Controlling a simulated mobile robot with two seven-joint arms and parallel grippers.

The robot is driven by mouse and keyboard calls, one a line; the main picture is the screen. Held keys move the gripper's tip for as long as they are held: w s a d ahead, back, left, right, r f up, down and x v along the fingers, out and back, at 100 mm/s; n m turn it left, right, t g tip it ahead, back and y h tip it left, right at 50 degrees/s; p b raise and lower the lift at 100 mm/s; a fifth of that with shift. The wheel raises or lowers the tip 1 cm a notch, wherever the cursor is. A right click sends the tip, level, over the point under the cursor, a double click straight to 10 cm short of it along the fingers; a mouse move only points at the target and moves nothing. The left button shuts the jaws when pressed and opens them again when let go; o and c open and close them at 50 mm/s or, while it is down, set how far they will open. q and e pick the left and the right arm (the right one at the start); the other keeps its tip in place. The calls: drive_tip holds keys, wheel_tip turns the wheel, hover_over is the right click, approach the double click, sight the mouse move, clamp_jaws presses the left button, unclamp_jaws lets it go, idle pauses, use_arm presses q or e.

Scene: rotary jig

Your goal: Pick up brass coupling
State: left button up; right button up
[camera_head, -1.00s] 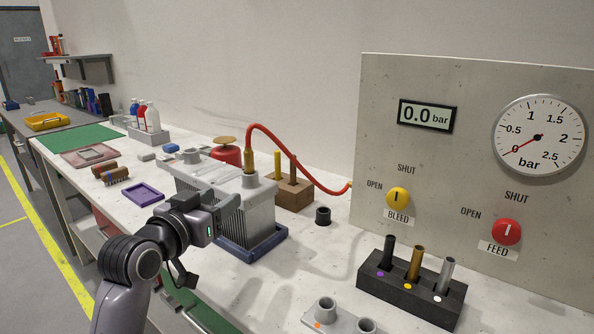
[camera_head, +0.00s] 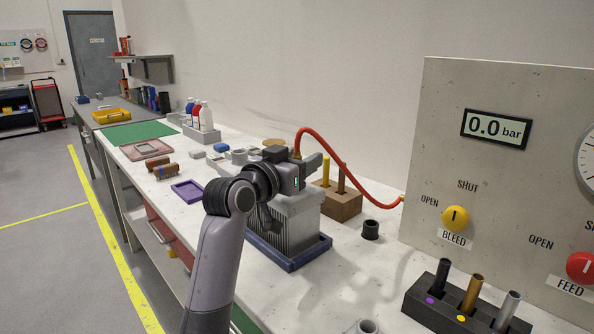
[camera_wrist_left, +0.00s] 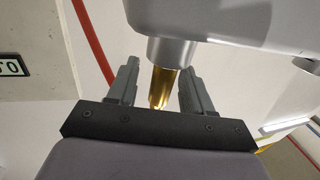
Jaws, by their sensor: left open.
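The brass coupling (camera_head: 297,155) sits at the end of the red hose, above the finned grey housing (camera_head: 285,222). In the left wrist view the coupling (camera_wrist_left: 161,88) is a shiny gold cylinder meeting the housing's silver round port (camera_wrist_left: 172,51). My left gripper (camera_head: 309,163) is at the coupling's height over the housing. In the wrist view its two fingers (camera_wrist_left: 160,76) stand open, one on each side of the coupling, with gaps visible. The gripper partly hides the coupling and port in the head view. My right gripper is not in view.
The red hose (camera_head: 345,172) arcs from the coupling to the panel (camera_head: 420,150). A wooden block (camera_head: 340,203) with upright pegs stands close behind the housing. A black ring (camera_head: 370,229) and a dark tube rack (camera_head: 425,300) lie to the right.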

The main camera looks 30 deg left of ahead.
use_arm(q)
drive_tip(key=shift+w, duration=0.25)
clamp_jaws()
drive_tip(key=shift+r, duration=0.15)
